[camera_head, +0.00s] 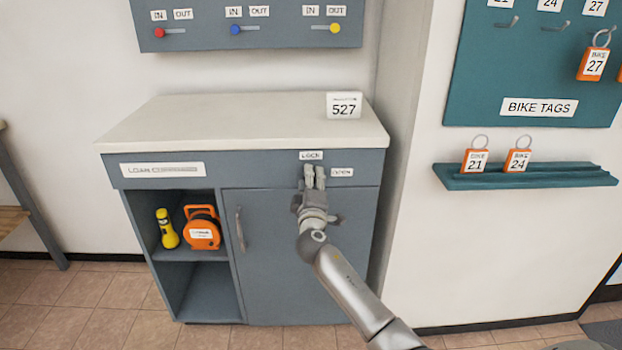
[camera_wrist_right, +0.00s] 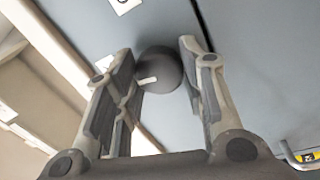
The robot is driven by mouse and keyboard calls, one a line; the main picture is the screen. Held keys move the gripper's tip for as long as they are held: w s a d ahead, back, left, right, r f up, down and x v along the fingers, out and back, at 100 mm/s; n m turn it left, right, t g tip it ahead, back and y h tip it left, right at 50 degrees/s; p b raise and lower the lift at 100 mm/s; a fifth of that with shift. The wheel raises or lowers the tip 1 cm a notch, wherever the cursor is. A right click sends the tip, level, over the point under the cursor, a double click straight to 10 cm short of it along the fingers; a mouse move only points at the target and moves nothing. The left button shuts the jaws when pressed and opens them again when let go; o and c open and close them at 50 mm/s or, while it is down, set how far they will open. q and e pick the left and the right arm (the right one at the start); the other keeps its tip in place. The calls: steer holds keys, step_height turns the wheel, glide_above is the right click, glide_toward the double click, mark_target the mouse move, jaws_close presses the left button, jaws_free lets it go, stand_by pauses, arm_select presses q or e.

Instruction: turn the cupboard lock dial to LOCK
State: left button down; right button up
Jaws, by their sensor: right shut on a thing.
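The grey cupboard (camera_head: 300,250) has a LOCK label (camera_head: 311,156) and, lower to the right, an OPEN label (camera_head: 342,173) on its top band. My right gripper (camera_head: 315,176) reaches up to the band just below the LOCK label and hides the dial in the head view. In the right wrist view the dark round dial (camera_wrist_right: 160,68) sits between the two fingers, which are shut on it. A short white mark on the dial lies at its left side, toward a white label partly hidden by the left finger. My left gripper is out of view.
The white worktop (camera_head: 230,120) overhangs the band and carries a 527 sign (camera_head: 344,105). A yellow torch (camera_head: 166,229) and an orange reel (camera_head: 202,229) stand in the open shelf. A tag ledge (camera_head: 550,178) juts from the wall on the right.

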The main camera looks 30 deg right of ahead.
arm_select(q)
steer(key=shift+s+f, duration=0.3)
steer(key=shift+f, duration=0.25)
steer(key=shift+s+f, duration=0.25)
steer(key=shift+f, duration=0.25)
arm_select(e)
steer(key=shift+f+n, duration=0.1)
steer(key=shift+n, duration=0.9)
steer(key=o, duration=1)
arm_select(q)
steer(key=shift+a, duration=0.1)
arm_select(e)
steer(key=shift+s+a, duration=0.1)
steer(key=v, duration=1.1)
steer(key=shift+s+a, duration=0.15)
steer(key=shift+s, duration=0.25)
steer(key=shift+f, duration=0.1)
